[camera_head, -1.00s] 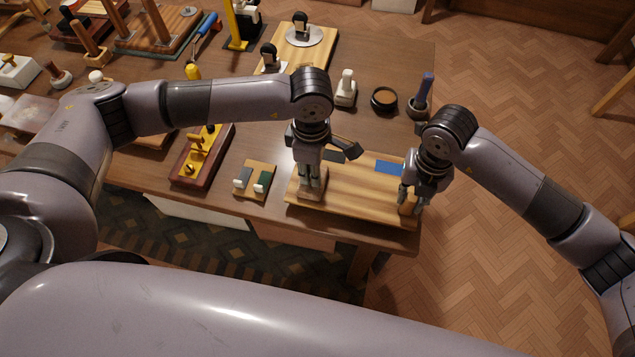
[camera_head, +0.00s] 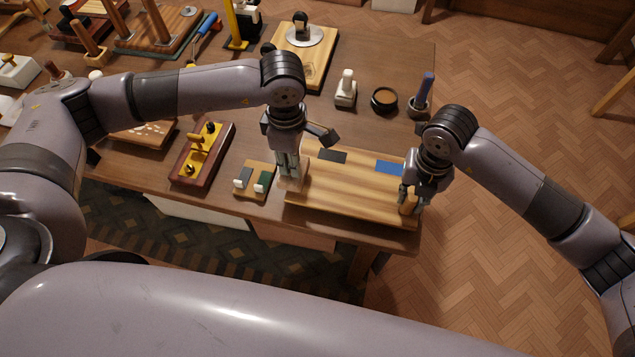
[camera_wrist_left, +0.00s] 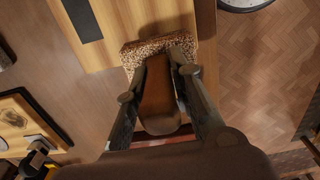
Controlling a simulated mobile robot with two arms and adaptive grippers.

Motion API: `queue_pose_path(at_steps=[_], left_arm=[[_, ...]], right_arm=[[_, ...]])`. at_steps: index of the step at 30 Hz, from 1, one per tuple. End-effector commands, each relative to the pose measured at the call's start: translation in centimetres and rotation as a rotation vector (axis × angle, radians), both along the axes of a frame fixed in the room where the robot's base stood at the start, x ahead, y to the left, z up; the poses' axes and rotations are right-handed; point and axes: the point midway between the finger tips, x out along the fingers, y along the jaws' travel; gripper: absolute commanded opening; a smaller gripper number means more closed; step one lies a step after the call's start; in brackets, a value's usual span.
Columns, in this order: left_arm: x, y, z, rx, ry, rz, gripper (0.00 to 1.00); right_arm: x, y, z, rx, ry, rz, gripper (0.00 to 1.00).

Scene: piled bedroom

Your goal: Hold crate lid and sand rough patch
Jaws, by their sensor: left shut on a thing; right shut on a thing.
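The crate lid (camera_head: 345,190) is a flat striped wooden board at the table's front right. It bears a dark grey patch (camera_head: 331,156) and a blue patch (camera_head: 388,168). My left gripper (camera_head: 289,175) is shut on a sanding block (camera_wrist_left: 160,95) at the lid's left end. The block has a brown grip and a speckled, grainy base (camera_wrist_left: 150,47) that overlaps the lid's edge (camera_wrist_left: 125,15) in the left wrist view. Whether it touches the lid is unclear. My right gripper (camera_head: 411,192) is shut on a small wooden block (camera_head: 407,208) at the lid's right end.
A small board with two pads (camera_head: 255,180) lies close left of the lid, beside a wooden tray with yellow pieces (camera_head: 202,155). Behind the lid stand a white-handled tool (camera_head: 346,89), a dark round tin (camera_head: 384,99) and a cup with a blue handle (camera_head: 420,104).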

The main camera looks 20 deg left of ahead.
Motion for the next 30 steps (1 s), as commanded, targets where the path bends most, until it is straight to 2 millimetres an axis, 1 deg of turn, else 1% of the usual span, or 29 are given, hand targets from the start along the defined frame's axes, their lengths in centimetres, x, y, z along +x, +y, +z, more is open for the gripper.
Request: queue_pose_path(at_steps=[7,10,14,22,25,30], left_arm=[[0.0,0.0,0.1,-0.001,-0.001,0.000,0.00],[0.1,-0.1,0.4,-0.002,-0.002,0.000,0.00],[0.1,-0.1,1.6,-0.002,-0.004,-0.001,0.00],[0.1,0.0,4.6,-0.001,-0.003,-0.001,0.00],[0.1,0.0,5.1,-0.001,-0.002,-0.001,0.00],[0.0,0.0,5.1,-0.001,-0.001,0.000,0.00]], right_arm=[[0.0,0.0,0.0,0.001,0.000,0.001,0.00],[0.0,0.0,0.0,0.001,0.000,0.001,0.00],[0.0,0.0,0.0,0.001,0.000,0.001,0.00],[0.0,0.1,0.0,0.002,0.000,0.001,0.00],[0.0,0.1,0.0,0.002,0.000,0.001,0.00],[0.0,0.1,0.0,0.002,0.000,0.001,0.00]])
